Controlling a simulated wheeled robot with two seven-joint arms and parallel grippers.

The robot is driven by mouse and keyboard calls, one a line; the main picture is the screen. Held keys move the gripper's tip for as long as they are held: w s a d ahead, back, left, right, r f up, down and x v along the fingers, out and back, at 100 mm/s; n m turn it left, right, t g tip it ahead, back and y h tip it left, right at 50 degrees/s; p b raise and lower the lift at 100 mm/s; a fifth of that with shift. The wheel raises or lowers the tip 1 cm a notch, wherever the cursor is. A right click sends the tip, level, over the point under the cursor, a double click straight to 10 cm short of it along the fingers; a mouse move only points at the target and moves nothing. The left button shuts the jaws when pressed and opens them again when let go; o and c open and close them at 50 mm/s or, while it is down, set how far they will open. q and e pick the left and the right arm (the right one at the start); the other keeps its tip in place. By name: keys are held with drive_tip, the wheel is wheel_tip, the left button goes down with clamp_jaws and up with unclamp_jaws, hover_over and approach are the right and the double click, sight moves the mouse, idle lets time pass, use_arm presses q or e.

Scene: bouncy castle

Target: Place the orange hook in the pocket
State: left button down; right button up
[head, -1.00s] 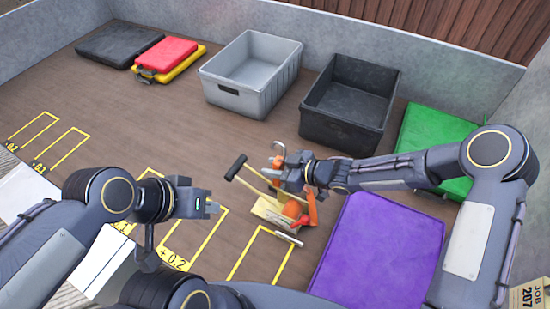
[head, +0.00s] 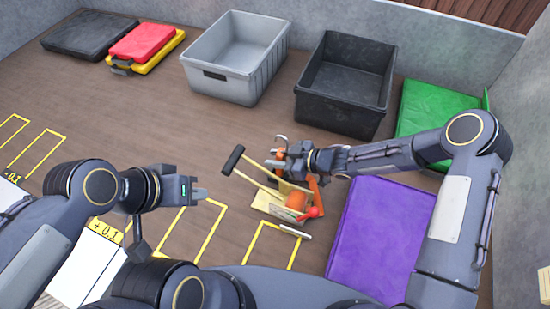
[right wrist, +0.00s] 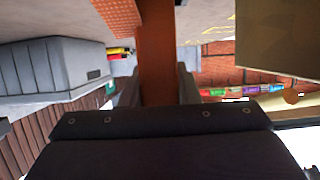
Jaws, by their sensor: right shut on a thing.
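My right gripper (head: 284,160) is shut on an orange bar, which I take to be the orange hook (head: 279,154). In the right wrist view the orange bar (right wrist: 157,60) runs upright between the two fingers. A silver curved end (head: 281,138) shows beside the gripper. Just below the gripper is a pale yellow holder (head: 268,206) with other tools in or on it; its pocket cannot be made out. I cannot tell whether the hook touches the holder. My left gripper (head: 199,194) is empty, left of the holder; its finger gap is unclear.
A black-handled tool (head: 234,160) leans left from the holder, and a red ball (head: 313,212) is at its right. A purple mat (head: 380,235) lies right. A grey bin (head: 232,80), black bin (head: 335,108) and green mat (head: 435,110) stand behind.

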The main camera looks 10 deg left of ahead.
drive_tip(key=shift+f+b, duration=0.55)
drive_tip(key=shift+f, duration=0.05)
drive_tip(key=o, duration=1.1)
drive_tip(key=shift+r+p, duration=0.3)
drive_tip(key=shift+r, duration=0.05)
drive_tip(key=shift+r+p, duration=0.5)
drive_tip(key=shift+r, duration=0.05)
drive_tip(key=v, duration=0.6)
drive_tip(key=p+v, duration=0.1)
drive_tip(key=v, duration=0.4)
drive_tip(key=shift+s+d+f, duration=0.1)
drive_tip(key=shift+d, duration=0.35)
